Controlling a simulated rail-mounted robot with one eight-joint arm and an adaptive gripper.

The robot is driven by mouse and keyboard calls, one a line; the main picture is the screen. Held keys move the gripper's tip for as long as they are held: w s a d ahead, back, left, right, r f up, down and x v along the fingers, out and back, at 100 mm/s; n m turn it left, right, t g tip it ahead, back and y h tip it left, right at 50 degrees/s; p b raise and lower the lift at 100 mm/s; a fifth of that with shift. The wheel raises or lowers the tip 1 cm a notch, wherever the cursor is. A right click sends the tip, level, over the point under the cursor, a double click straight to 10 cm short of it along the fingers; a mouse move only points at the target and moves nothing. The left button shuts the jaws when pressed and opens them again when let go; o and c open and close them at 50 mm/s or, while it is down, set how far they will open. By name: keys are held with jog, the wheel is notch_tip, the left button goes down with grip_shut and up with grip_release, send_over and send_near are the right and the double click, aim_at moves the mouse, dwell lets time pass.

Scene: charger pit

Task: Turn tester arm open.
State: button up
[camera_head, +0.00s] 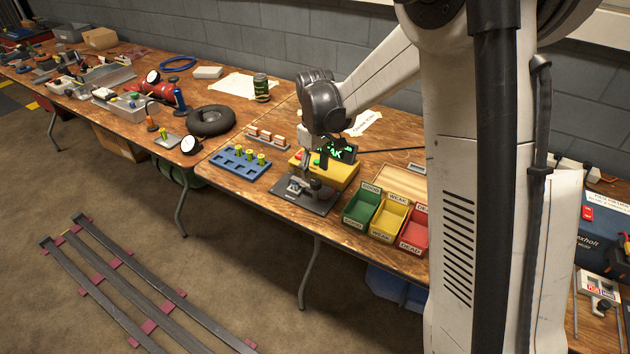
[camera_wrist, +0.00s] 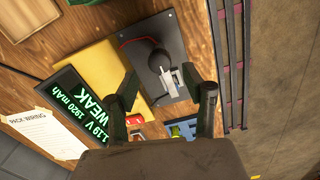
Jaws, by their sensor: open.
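The tester stands on the table below my gripper (camera_head: 306,168). It has a dark base plate (camera_head: 322,206), a yellow box (camera_head: 342,178) and a black display (camera_head: 344,151). In the wrist view the display (camera_wrist: 82,108) reads WEAK, 1.19 V, 1920 mAh in green. The tester arm's round black knob (camera_wrist: 160,62) and a pale metal part (camera_wrist: 173,80) lie over the base plate (camera_wrist: 150,30). My gripper (camera_wrist: 161,76) is open, with one finger on each side of this area. Contact with the arm cannot be told. Whether a battery sits under it is hidden.
A blue tray (camera_head: 232,166) with several green cells stands left of the tester. Green (camera_head: 361,207), yellow (camera_head: 388,221) and red (camera_head: 414,236) sorting bins stand to the right. A tire (camera_head: 210,121) lies farther left. A note sheet (camera_wrist: 45,135) lies behind the display.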

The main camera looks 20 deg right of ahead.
aim_at(315, 181)
jog(key=shift+f, duration=2)
grip_shut()
